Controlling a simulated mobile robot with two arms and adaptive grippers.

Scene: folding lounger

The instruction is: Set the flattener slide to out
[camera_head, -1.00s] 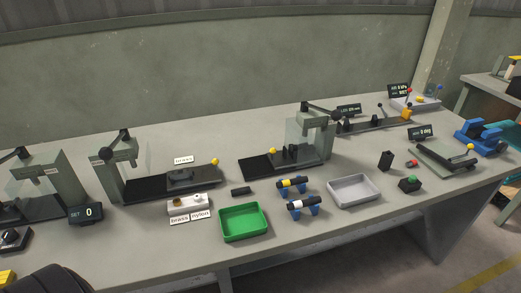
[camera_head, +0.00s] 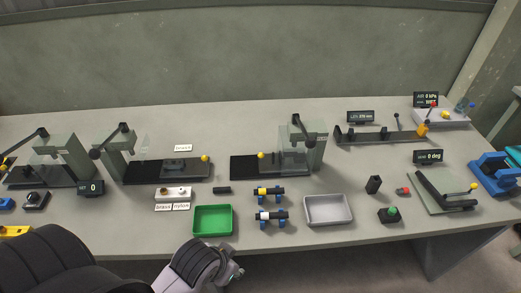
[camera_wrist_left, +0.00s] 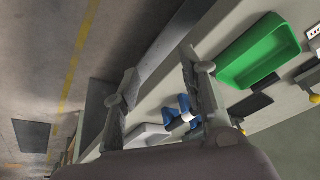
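Three press-like stations with levers, clear guards and black slides stand on the bench: a left one (camera_head: 62,160), a middle one (camera_head: 125,150) and a right one (camera_head: 305,145). I cannot tell which is the flattener. The middle slide (camera_head: 150,172) extends right, with a yellow knob (camera_head: 205,158) at its end. The right station's slide (camera_head: 250,168) extends left and has a yellow knob (camera_head: 261,155). My left gripper (camera_wrist_left: 160,95) is open and empty in the wrist view, beside the bench's front edge; it is partly seen low in the head view (camera_head: 236,272). My right gripper is not in view.
A green tray (camera_head: 213,233), a grey tray (camera_head: 328,222) and two blue-footed tubes (camera_head: 270,192) sit near the front edge. A hinged plate (camera_head: 445,192) and a blue vise (camera_head: 494,174) stand at the right. The back of the bench is mostly clear.

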